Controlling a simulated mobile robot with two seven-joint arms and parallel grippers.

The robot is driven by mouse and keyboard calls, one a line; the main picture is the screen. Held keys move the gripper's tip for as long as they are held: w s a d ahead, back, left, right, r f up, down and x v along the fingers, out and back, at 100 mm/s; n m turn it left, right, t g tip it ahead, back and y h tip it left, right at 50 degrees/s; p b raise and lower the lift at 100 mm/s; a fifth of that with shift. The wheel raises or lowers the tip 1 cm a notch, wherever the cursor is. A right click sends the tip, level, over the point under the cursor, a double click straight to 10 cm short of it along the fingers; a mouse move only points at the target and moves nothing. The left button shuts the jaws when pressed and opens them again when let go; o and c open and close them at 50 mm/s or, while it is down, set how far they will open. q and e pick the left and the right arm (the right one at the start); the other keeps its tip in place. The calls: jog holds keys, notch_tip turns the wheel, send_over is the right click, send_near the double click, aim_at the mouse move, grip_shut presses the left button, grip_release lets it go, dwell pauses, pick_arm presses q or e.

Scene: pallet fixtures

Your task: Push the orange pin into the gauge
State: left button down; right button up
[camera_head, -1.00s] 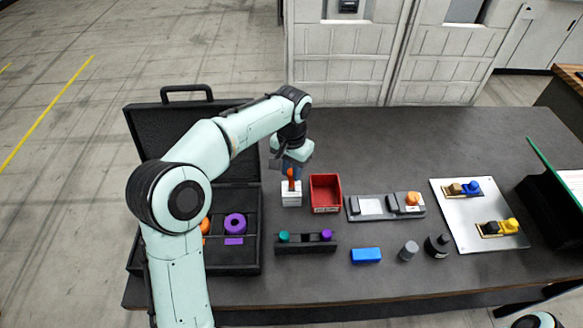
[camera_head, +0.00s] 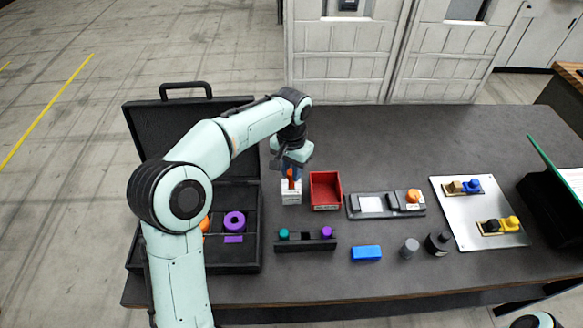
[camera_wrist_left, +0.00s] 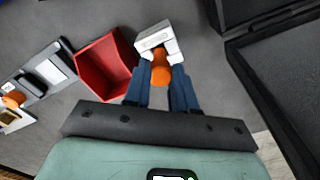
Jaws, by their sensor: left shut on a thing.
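The gauge (camera_head: 291,196) is a small white block with a label on its front, standing on the table beside the red bin. The orange pin (camera_head: 291,182) is upright at the top of the gauge. My left gripper (camera_head: 292,173) is above the gauge, its blue fingers shut on the pin. In the left wrist view the pin (camera_wrist_left: 161,68) sits between the fingertips (camera_wrist_left: 160,88), with the white gauge (camera_wrist_left: 157,38) just beyond it. How deep the pin's lower end sits in the gauge cannot be told. My right gripper is out of view.
A red bin (camera_head: 325,175) stands close to the right of the gauge. An open black case (camera_head: 252,255) lies to the left. A dark rack (camera_head: 306,246) with coloured pegs lies in front. A grey fixture plate (camera_head: 384,215) is farther right. The table behind is clear.

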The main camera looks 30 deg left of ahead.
pick_arm(q)
jog(key=shift+f, duration=0.6)
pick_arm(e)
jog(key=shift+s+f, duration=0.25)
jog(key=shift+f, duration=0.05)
pick_arm(q)
jog(key=shift+c, duration=2.3)
grip_release()
jog(key=shift+r+p, duration=0.6)
jog(key=shift+r, duration=0.85)
jog(key=shift+r+p, duration=1.1)
jog(key=shift+r, duration=1.1)
jog(key=shift+w+r, duration=0.1)
jog(key=shift+r, duration=0.8)
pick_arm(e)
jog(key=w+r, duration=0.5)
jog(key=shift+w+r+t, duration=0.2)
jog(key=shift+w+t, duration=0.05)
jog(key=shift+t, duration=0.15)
